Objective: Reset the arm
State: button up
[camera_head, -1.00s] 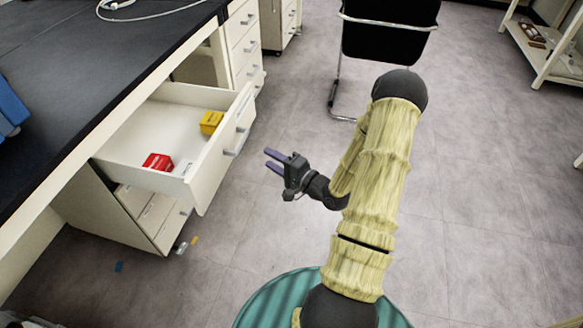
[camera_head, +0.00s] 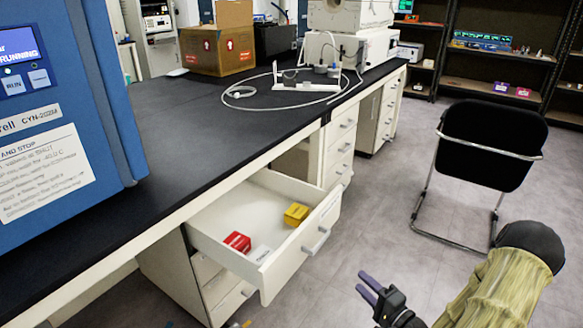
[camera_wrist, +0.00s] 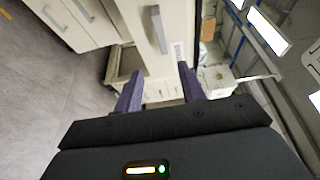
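My gripper (camera_head: 369,287) is at the lower right of the head view, in the air to the right of an open drawer (camera_head: 291,262). Its two purple fingers are apart with nothing between them. The wrist view also shows the open fingers of my gripper (camera_wrist: 158,88), with cabinet fronts beyond them. My arm (camera_head: 500,290) is folded at the lower right, partly out of the picture. A red box (camera_head: 237,241) and a yellow box (camera_head: 297,214) lie inside the drawer, with a small white item (camera_head: 260,253) beside the red one.
A black bench top (camera_head: 190,130) runs above the drawer. A blue machine (camera_head: 70,110) stands on it at the left. A cardboard box (camera_head: 217,45) and a looped white cable (camera_head: 240,92) lie farther back. A black chair (camera_head: 490,140) stands at the right. Grey floor (camera_head: 385,215) is clear between.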

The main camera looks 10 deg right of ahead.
jog(key=w+a+n+g+h, duration=0.3)
jog(key=n+g+h, duration=0.1)
jog(key=n+g, duration=0.4)
jog(key=s+a+r+n+g+h, duration=0.3)
jog(key=s+a+r+n+g, duration=0.25)
jog(key=s+a+r, duration=0.55)
jog(key=w+r+p+v, duration=0.1)
jog(key=w+p+v, duration=0.2)
jog(key=p+v, duration=1.3)
jog(key=w+r+p+v, duration=0.1)
jog(key=w+p+v, duration=0.3)
jog(key=p+v, duration=1.3)
jog(key=shift+a+p, duration=0.15)
jog(key=shift+p, duration=0.65)
